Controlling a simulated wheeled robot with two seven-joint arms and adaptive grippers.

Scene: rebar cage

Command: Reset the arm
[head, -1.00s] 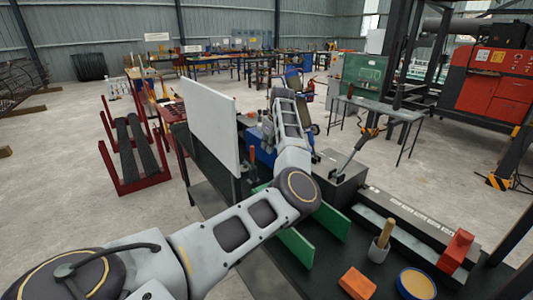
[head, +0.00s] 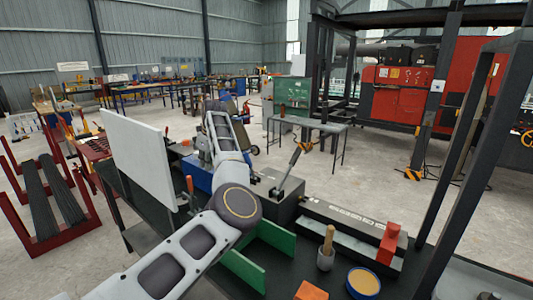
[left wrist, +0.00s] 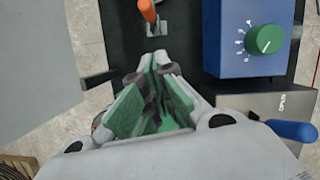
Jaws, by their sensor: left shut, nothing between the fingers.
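My left arm reaches in from the lower left in the head view, over the dark workbench (head: 315,278), with its elbow bent and its forearm pointing away. My left gripper (left wrist: 156,62) shows clearly in the left wrist view. Its green-padded fingers come together at the tips with nothing between them. It is above the bench, close to an orange-handled lever (left wrist: 148,12) and a blue control box (left wrist: 250,40) with a green knob. In the head view the gripper is small and partly hidden behind my arm. My right gripper is not in view.
A white panel (head: 138,160) stands upright left of my forearm. Green plates (head: 245,268), a grey box with a lever (head: 275,190), a cup with a wooden handle (head: 326,256), a red block (head: 388,243) and an orange block (head: 311,291) are on the bench. A dark post rises at right.

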